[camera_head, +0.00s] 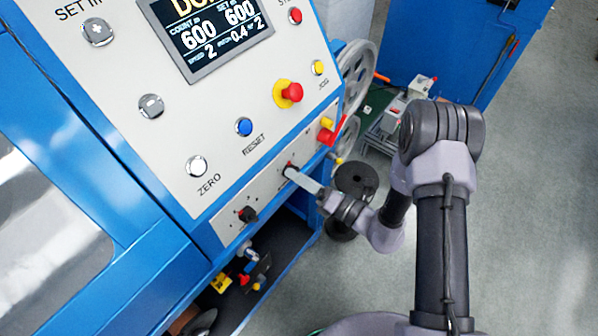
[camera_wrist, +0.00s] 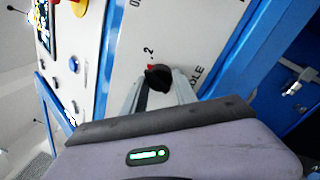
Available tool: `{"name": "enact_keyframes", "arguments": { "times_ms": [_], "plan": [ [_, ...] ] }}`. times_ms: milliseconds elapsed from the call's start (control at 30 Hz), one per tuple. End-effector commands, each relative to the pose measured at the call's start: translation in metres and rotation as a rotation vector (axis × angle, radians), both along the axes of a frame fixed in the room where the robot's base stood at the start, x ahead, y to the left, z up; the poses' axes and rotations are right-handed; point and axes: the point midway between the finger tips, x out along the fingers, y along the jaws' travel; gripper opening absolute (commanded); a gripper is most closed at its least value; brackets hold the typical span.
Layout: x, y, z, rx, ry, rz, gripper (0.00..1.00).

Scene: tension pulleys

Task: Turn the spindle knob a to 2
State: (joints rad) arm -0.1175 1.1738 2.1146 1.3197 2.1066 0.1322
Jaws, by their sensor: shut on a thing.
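The black spindle knob (camera_wrist: 158,80) sits on the white lower panel of the machine. Its red mark faces the printed 2 (camera_wrist: 149,51) in the wrist view. Part of a word ending in "DLE" is printed beside it. My gripper (camera_wrist: 159,84) is shut on this knob, with one finger on each side. In the head view my gripper (camera_head: 293,174) reaches the panel from the right, and its fingers hide most of the knob.
A second black knob (camera_head: 248,214) sits lower left on the same strip. A red and yellow part (camera_head: 327,131) is close to the upper right of my gripper. Above are a blue button (camera_head: 243,127), a red stop button (camera_head: 291,92) and a display (camera_head: 213,30).

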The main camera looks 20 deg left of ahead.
Motion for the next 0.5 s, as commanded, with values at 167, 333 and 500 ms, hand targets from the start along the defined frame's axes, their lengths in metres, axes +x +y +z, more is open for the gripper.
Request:
{"name": "enact_keyframes", "arguments": {
  "times_ms": [167, 333, 500],
  "plan": [
    [-0.0008, 0.0002, 0.0015, 0.054, 0.133, 0.0, 0.0],
    [-0.0011, 0.0003, 0.0007, 0.097, 0.236, 0.0, 0.0],
    [-0.0009, 0.0004, 0.0006, 0.128, 0.31, 0.0, 0.0]
  ]
}}
